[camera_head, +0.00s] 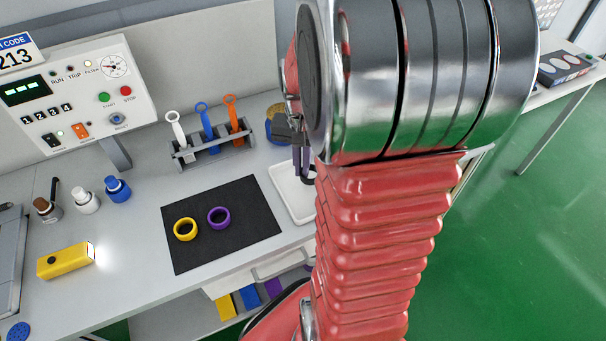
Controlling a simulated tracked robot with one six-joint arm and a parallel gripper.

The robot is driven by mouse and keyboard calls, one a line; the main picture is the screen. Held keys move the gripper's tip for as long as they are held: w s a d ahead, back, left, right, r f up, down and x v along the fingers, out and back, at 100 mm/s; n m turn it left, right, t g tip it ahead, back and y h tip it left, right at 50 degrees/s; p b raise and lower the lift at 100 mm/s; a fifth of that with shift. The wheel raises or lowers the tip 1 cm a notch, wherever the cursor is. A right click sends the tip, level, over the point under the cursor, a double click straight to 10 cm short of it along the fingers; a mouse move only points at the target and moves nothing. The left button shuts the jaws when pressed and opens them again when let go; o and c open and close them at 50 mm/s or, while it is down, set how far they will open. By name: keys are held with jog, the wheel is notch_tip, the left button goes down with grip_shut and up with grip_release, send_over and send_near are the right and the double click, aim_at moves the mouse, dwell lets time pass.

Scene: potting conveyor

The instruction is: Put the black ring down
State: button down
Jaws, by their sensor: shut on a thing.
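My gripper (292,132) shows only in part at the left edge of my red arm, above the back of the bench near the white tray. It is shut on the black ring (307,166), a dark curved shape just below the jaws and mostly hidden by my arm. A black mat (250,197) lies on the bench, left of and nearer than my gripper. A yellow ring (185,229) and a purple ring (219,218) lie side by side on it.
A white tray (287,207) lies right of the mat, partly behind my arm. A grey rack (214,152) holds white, blue and orange tools. Small bottles (85,201) and a lit yellow lamp (65,260) stand left. The mat's far and right parts are clear.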

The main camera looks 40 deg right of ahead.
aim_at(302, 176)
jog(key=shift+f, duration=1.85)
jog(key=c, duration=1.9)
grip_release()
jog(key=shift+f, duration=0.1)
notch_tip(302, 176, up, 12)
jog(key=shift+r, duration=0.15)
